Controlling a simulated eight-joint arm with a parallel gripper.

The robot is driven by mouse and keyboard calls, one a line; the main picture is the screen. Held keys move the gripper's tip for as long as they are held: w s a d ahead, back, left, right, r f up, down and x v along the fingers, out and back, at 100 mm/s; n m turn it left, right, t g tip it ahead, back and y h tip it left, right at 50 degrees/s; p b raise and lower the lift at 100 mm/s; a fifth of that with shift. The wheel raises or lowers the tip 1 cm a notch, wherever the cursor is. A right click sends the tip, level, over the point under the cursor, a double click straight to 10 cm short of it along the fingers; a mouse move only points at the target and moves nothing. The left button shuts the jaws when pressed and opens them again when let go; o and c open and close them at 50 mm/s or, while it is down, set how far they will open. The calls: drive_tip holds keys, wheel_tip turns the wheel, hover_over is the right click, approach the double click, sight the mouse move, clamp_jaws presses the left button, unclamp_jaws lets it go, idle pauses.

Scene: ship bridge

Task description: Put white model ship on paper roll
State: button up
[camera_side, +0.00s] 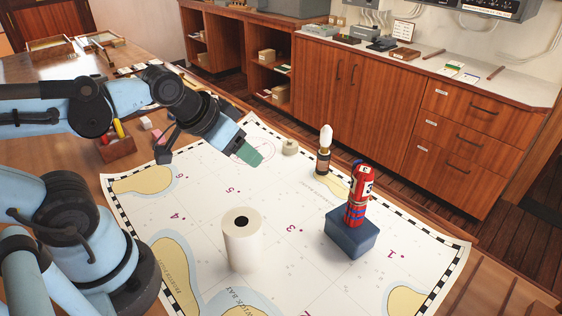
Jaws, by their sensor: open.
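The paper roll (242,243) is a white upright cylinder with a dark hole in its top, standing on the sea chart. I cannot make out a clear white model ship. My gripper (206,156) is open above the far left part of the chart, up and left of the roll. Nothing shows between its fingers. One finger is dark and the other ends in a green pad.
The chart (300,270) is clear in front.

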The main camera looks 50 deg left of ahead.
idle(0.4)
drive_tip(key=w+a+f+m+g+y, duration=0.2)
drive_tip(key=w+a+m+y, duration=0.25)
drive_tip(key=a, duration=0.35)
drive_tip(key=w+a+f+m+g+y, duration=0.1)
drive_tip(key=w+a+m+y, duration=0.2)
drive_tip(key=a+m, duration=0.35)
drive_tip(key=a+f+m+g+y, duration=0.1)
drive_tip(key=a+f+m, duration=0.1)
drive_tip(key=a, duration=0.2)
drive_tip(key=s+a+f+m+g+y, duration=0.1)
drive_tip(key=a+f+m+y, duration=0.1)
drive_tip(key=a, duration=0.3)
drive_tip(key=a+f+m+g+y, duration=0.1)
drive_tip(key=a+f+m+y, duration=0.1)
drive_tip(key=a, duration=0.3)
drive_tip(key=shift+s+f+g+y, duration=0.2)
drive_tip(key=shift+f+g+y, duration=0.1)
drive_tip(key=shift+g, duration=0.1)
drive_tip(key=shift+s+a+f+m, duration=0.25)
drive_tip(key=shift+a+f+m, duration=0.05)
drive_tip(key=shift+a+m, duration=0.1)
drive_tip(key=x, duration=0.6)
drive_tip(key=shift+s+r, duration=0.15)
drive_tip(key=shift+r+x, duration=0.2)
drive_tip(key=shift+x, duration=2.85)
drive_tip(key=shift+a, duration=0.1)
clamp_jaws()
